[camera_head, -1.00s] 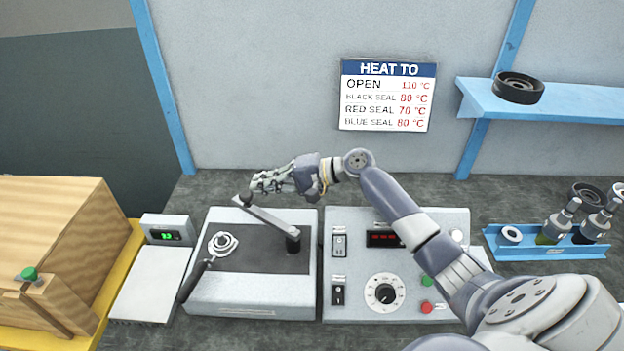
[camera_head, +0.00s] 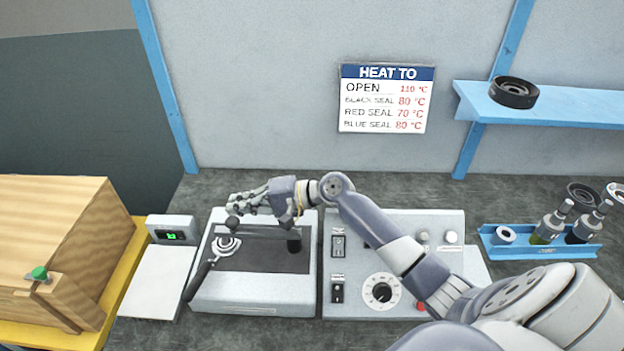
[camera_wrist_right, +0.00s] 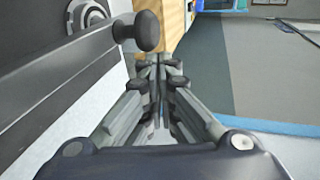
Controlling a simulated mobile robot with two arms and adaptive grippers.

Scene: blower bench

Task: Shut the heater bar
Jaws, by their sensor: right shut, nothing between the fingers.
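The heater bar (camera_head: 265,233) is a flat grey bar on a black pivot post (camera_head: 293,243), with a dark round knob (camera_head: 232,222) at its left end. It lies across the dark top of the heater box (camera_head: 262,261), close to the coiled ring part (camera_head: 226,246). My right gripper (camera_head: 236,203) is shut and empty, just behind the knob in the head view. In the right wrist view, the shut fingers (camera_wrist_right: 160,75) are beside the knob (camera_wrist_right: 146,32), and the bar (camera_wrist_right: 60,85) runs along the left. I cannot tell whether they touch. My left gripper is not in view.
A control box (camera_head: 395,262) with switches and a dial stands right of the heater. A scale (camera_head: 155,280) and a wooden box (camera_head: 60,245) stand to the left. A blue tray (camera_head: 540,250) with bottles is at the right. My right arm passes over the control box.

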